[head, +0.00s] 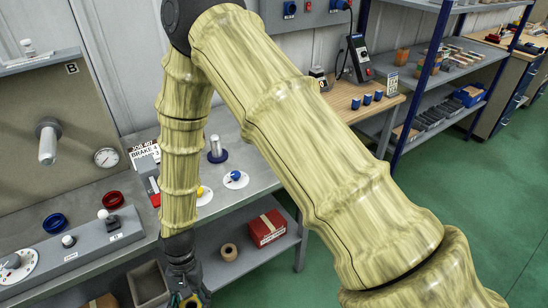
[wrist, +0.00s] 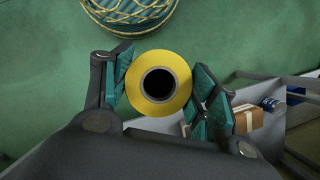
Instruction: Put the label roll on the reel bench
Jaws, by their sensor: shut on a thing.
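The label roll (wrist: 160,110) is a yellow ring with a black centre in the wrist view. My gripper (wrist: 160,86) is shut on it, with a teal finger pad on each side. In the head view my gripper (head: 188,296) hangs at the bottom edge, in front of the bench, and the roll is hardly visible there. A grey bench (head: 258,180), which looks like the reel bench, carries an upright metal spindle on a blue base (head: 216,150), a job card (head: 145,155) and small dials.
A back panel marked B (head: 25,115) holds a horizontal peg (head: 47,143) and a gauge (head: 106,157). A red box (head: 267,228) and a brown tape roll (head: 229,252) sit on the lower shelf. A wooden bench (head: 345,95) stands behind my arm. Green floor is clear at right.

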